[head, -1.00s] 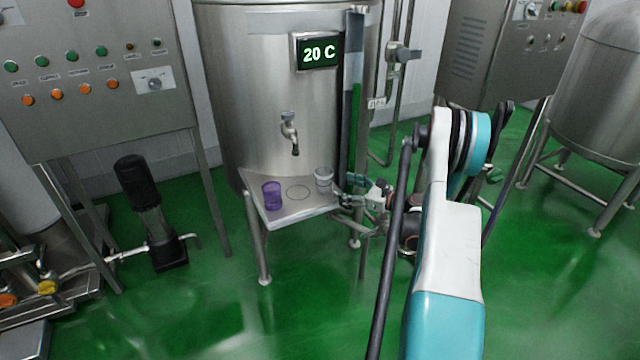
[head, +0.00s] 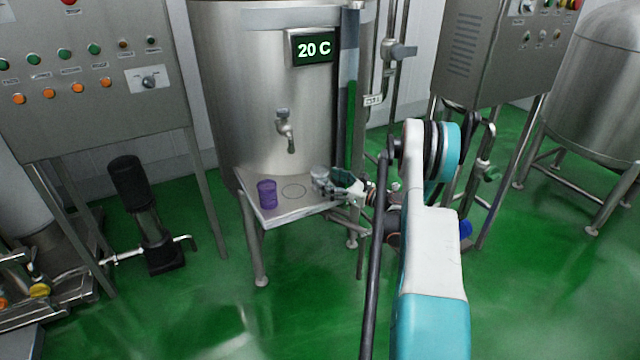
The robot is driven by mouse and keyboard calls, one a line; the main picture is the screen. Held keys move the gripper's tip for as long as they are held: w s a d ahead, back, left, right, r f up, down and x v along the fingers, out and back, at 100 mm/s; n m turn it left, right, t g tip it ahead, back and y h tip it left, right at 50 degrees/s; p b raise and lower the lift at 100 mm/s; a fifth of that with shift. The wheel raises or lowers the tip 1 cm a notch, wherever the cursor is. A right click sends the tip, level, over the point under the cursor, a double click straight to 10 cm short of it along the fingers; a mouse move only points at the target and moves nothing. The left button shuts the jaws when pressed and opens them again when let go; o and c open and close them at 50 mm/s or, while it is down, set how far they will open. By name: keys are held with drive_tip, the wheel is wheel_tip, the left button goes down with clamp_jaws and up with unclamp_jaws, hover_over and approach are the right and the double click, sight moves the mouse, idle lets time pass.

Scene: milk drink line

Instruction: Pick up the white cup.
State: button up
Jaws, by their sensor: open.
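The white cup (head: 319,173) stands at the right side of the small metal shelf (head: 262,216) in front of the tank. My gripper (head: 328,184) reaches in from the right, low over the shelf, and its fingers are open at the cup. The fingers cover part of the cup's lower and right side. At this size I cannot tell whether they touch it or how far they reach around it.
A purple cup (head: 267,194) stands on the shelf's left side. An empty circle mark lies between the cups. A tap (head: 285,130) juts from the tank (head: 255,90) above the shelf. A vertical level gauge (head: 351,115) rises behind my gripper.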

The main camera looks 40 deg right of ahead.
sight(327, 179)
drive_tip(key=b+x, duration=0.1)
drive_tip(key=x, duration=0.1)
drive_tip(key=b+x, duration=0.1)
drive_tip(key=x, duration=0.1)
drive_tip(key=shift+w+d+f, duration=0.1)
drive_tip(key=shift+w+f, duration=0.15)
drive_tip(key=shift+w, duration=0.2)
drive_tip(key=c, duration=1)
drive_tip(key=shift+r, duration=0.1)
